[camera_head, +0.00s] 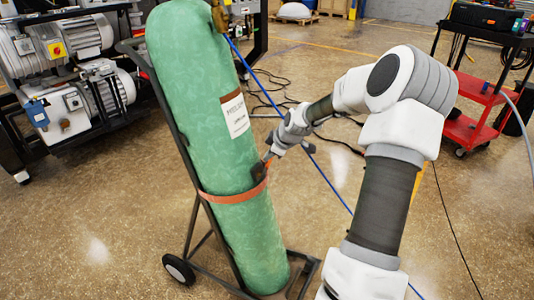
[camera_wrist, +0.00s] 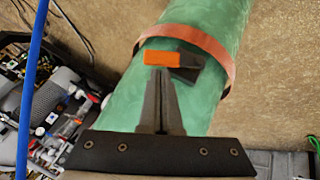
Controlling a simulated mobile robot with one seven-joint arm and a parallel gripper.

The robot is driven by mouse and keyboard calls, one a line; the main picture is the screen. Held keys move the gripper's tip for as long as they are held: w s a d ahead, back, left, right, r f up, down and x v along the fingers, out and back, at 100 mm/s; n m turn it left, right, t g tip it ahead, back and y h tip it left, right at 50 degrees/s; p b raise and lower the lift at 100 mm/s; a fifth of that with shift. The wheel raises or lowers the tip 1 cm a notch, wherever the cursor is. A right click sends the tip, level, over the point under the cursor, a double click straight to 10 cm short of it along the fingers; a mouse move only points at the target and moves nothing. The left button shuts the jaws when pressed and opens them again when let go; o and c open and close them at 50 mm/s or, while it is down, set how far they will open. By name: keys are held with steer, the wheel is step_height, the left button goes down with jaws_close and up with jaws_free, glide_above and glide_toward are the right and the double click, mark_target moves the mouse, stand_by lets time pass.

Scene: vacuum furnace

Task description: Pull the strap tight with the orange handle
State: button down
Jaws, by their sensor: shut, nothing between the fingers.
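A green gas cylinder (camera_head: 210,110) leans on a black wheeled cart (camera_head: 178,140). An orange-brown strap (camera_head: 233,196) runs around its lower half; it also shows in the wrist view (camera_wrist: 200,40). The orange handle (camera_wrist: 168,58) sits on a dark buckle (camera_wrist: 188,70) at the strap, on the cylinder's side. My gripper (camera_head: 264,165) is beside the buckle at the cylinder's right side. In the wrist view my gripper (camera_wrist: 160,75) has its fingers together, with the tips just below the orange handle. Whether they touch it cannot be told.
Grey motors and pumps (camera_head: 75,75) stand at the left. A red and black tool cart (camera_head: 475,110) is at the right. A blue hose (camera_head: 330,178) and dark cables cross the floor.

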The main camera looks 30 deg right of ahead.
steer(key=shift+d, duration=0.1)
stand_by(0.3)
steer(key=d+f+m+y+p, duration=0.1)
steer(key=p, duration=0.1)
steer(key=d+f+m+g+y+p, duration=0.1)
steer(key=p, duration=0.2)
steer(key=shift+w, duration=0.3)
steer(key=shift+r+p, duration=0.15)
steer(key=shift+p, duration=0.15)
